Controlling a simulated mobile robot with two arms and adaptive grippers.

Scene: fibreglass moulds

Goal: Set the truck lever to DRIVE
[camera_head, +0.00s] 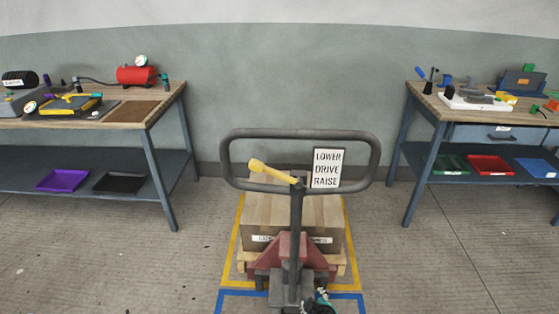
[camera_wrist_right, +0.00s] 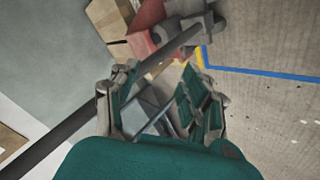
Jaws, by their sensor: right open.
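The pallet truck's lever (camera_head: 272,171) is yellow and sits on the dark loop handle (camera_head: 376,160). It points left and slightly up from its pivot at the top of the shaft. A white sign (camera_head: 327,169) beside it reads LOWER, DRIVE, RAISE from top to bottom. My right gripper (camera_head: 322,298) is at the bottom edge of the head view, well below the lever, right beside the truck's shaft. In the right wrist view its teal-padded fingers (camera_wrist_right: 160,105) are open, with no object clearly between them. The dark shaft (camera_wrist_right: 65,130) runs diagonally behind them. The left gripper is not in view.
Blue tape (camera_head: 222,300) lies nearer. Workbenches stand left (camera_head: 150,113) and right (camera_head: 436,107).

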